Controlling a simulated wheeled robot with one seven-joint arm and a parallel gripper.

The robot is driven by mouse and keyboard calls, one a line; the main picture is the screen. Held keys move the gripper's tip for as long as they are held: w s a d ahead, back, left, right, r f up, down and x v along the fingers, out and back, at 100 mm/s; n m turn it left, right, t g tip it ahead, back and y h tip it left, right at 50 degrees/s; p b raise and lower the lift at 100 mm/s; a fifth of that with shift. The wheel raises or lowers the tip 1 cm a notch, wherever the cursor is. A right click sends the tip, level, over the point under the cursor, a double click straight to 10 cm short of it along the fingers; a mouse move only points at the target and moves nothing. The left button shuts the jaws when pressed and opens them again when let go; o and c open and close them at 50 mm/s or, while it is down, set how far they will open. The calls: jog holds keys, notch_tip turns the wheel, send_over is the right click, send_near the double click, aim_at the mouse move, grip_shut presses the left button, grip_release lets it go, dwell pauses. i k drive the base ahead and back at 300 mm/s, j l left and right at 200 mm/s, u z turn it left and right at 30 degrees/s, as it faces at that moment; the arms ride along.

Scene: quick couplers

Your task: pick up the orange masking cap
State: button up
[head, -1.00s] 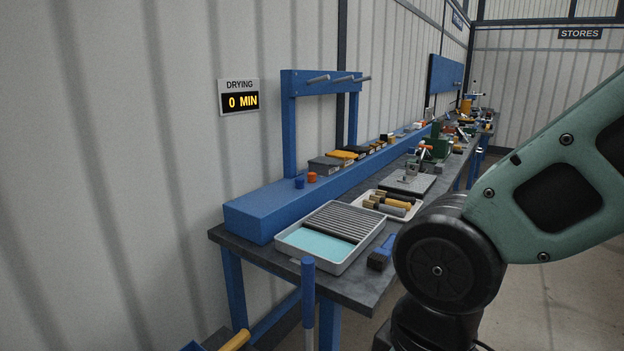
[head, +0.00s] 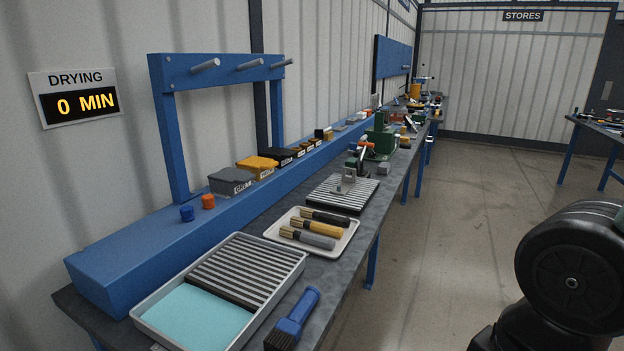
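The orange masking cap (head: 208,202) stands on the blue raised ledge (head: 110,262) at the back of the bench, in the left half of the head view. A blue cap (head: 187,213) stands just left of it, close by. Nothing covers the orange cap. Part of my arm shows at the lower right, well away from the cap. My gripper is out of view.
A paint tray (head: 292,282) with light blue liquid, a blue-handled brush (head: 299,312) and a white tray (head: 349,238) of brushes lie in front of the ledge. A blue frame with pegs (head: 177,150) rises behind the caps. Open floor (head: 440,240) lies right of the bench.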

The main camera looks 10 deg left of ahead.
aim_at(208, 200)
jog(key=i+l+z, duration=0.15)
jog(key=i+z, duration=0.6)
jog(key=i, duration=0.2)
jog(key=i+u, duration=0.3)
jog(key=i+l+u, duration=0.15)
jog(key=i+u, duration=0.2)
jog(key=i+j+u, duration=0.1)
jog(key=u, duration=0.35)
jog(key=i+u, duration=0.2)
jog(key=u, duration=0.3)
jog(key=i+u, duration=0.2)
jog(key=u, duration=0.25)
jog(key=i+l+u, duration=0.1)
jog(key=u, duration=0.4)
jog(key=i+u, duration=0.3)
jog(key=i+l+u, duration=0.1)
jog(key=u, duration=0.15)
